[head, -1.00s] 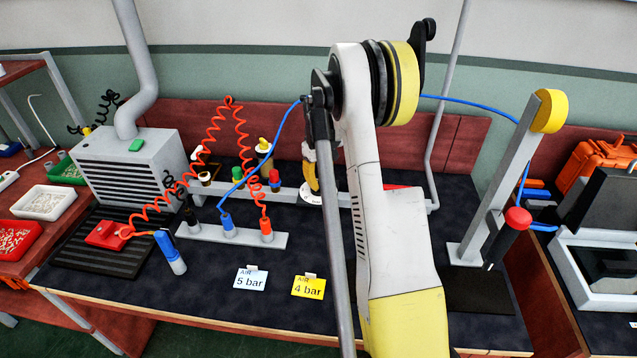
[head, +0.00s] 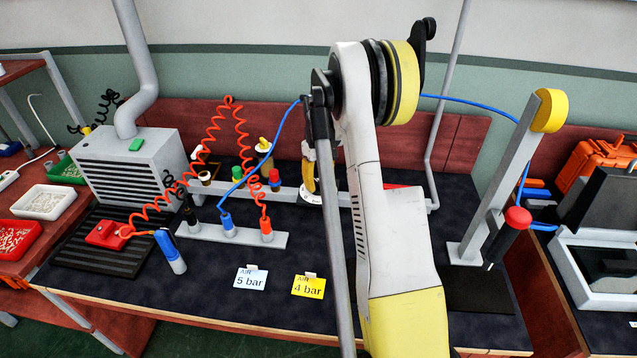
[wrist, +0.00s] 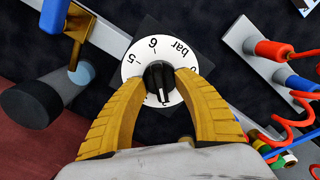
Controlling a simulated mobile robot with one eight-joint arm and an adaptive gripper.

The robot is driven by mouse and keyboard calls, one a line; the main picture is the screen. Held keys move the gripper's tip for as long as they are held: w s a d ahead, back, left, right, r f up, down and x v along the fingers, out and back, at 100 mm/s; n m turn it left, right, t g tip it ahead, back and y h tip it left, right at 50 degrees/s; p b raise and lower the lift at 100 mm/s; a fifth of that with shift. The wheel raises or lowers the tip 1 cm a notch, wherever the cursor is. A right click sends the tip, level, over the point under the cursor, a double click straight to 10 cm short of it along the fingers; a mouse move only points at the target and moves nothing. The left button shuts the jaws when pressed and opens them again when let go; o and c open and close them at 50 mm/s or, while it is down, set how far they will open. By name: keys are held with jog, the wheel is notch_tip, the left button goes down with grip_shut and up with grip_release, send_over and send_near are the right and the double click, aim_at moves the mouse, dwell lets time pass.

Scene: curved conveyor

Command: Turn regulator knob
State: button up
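The regulator is a white round dial (wrist: 134,62) marked with numbers and "bar", with a black regulator knob (wrist: 158,78) at its centre. My gripper (wrist: 160,82) has two yellow fingers, one on each side of the knob, with their tips against it. The knob's white pointer mark faces the lower edge of the wrist view. The fingers cover the dial's lower left and lower right parts. In the head view, my gripper (head: 314,184) stands over the dial, of which a white sliver (head: 312,198) shows; my arm hides the rest.
Air connectors with hoses (head: 228,232) stand on a grey strip left of my gripper. A blue "5 bar" card (head: 250,281) and a yellow "4 bar" card (head: 308,288) lie nearer. A grey post (head: 500,180) rises at right. Rods and a dark cylinder (wrist: 35,105) lie beside the dial.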

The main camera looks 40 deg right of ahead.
aim_at(318, 183)
notch_tip(318, 183, up, 12)
dwell(0.4)
dwell(0.4)
jog(key=s+a+r+t, duration=0.1)
jog(key=s+a+r, duration=0.1)
jog(key=a+r, duration=0.35)
jog(key=s+a+r+t+h, duration=0.1)
jog(key=s+a+r, duration=0.15)
jog(key=a, duration=0.65)
jog(key=s+a+r+t, duration=0.1)
jog(key=s+a+r, duration=0.2)
jog(key=a, duration=0.4)
jog(key=s+a+f+n+t+y, duration=0.1)
jog(key=s+a+f+t, duration=0.2)
jog(key=s+a, duration=0.9)
jog(key=shift+s+a+f+t, duration=0.3)
jog(key=shift+a+t, duration=0.1)
jog(key=shift+t, duration=0.2)
